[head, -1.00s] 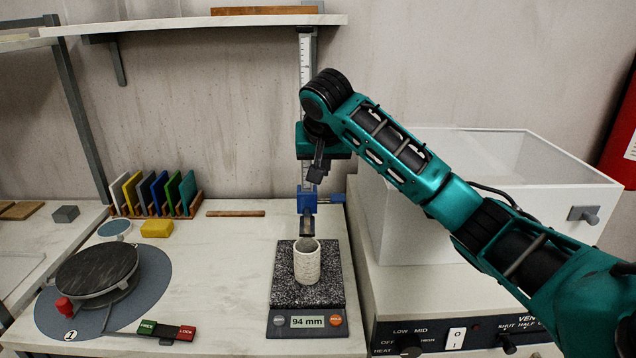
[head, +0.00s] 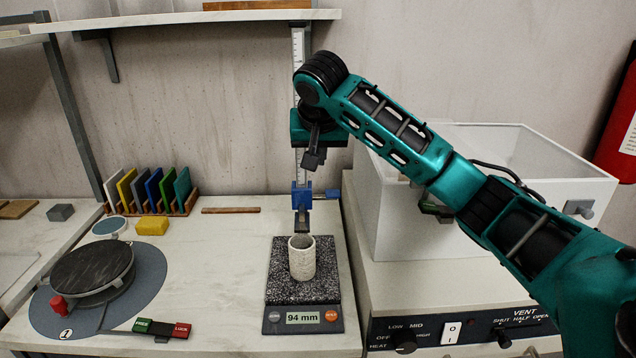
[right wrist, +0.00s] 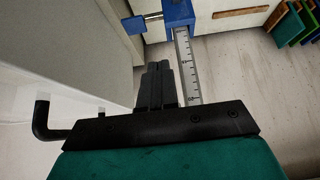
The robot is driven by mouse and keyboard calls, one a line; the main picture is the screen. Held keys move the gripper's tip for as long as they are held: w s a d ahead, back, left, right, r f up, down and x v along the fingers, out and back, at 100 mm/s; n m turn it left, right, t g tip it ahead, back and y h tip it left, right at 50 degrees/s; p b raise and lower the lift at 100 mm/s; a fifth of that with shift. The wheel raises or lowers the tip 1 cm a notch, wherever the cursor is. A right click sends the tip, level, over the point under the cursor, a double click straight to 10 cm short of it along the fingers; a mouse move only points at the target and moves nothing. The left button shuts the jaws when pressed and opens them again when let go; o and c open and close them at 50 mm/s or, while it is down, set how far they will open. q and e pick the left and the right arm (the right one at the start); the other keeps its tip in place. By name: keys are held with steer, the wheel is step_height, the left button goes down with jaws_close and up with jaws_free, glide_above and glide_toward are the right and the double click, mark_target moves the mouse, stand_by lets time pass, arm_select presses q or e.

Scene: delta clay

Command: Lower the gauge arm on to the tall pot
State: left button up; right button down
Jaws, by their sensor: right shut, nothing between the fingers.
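The tall pot (head: 302,262), a pale textured cylinder, stands upright on the speckled plate of the gauge (head: 287,283). The display reads 94 mm. The blue gauge arm (head: 301,198) sits on the scaled post behind, with its dark tip over the pot's mouth; whether they touch I cannot tell. My right gripper (head: 314,158) is shut and empty, in front of the post and above the blue slider. In the right wrist view its shut fingers (right wrist: 158,85) are beside the scale, apart from the blue slider (right wrist: 178,14). My left gripper is not in view.
A white box (head: 400,220) on a control-panel unit stands right of the gauge. A dark turntable (head: 92,270), a FREE/LOCK switch (head: 162,328), a yellow block (head: 152,226) and a rack of coloured plates (head: 150,190) are left. A shelf (head: 200,18) hangs above.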

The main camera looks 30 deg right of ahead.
steer(key=x, duration=0.4)
steer(key=shift+s+a+f, duration=0.1)
steer(key=shift+f, duration=1)
steer(key=shift+s+a+f, duration=0.1)
steer(key=shift+f, duration=1)
steer(key=shift+f, duration=0.75)
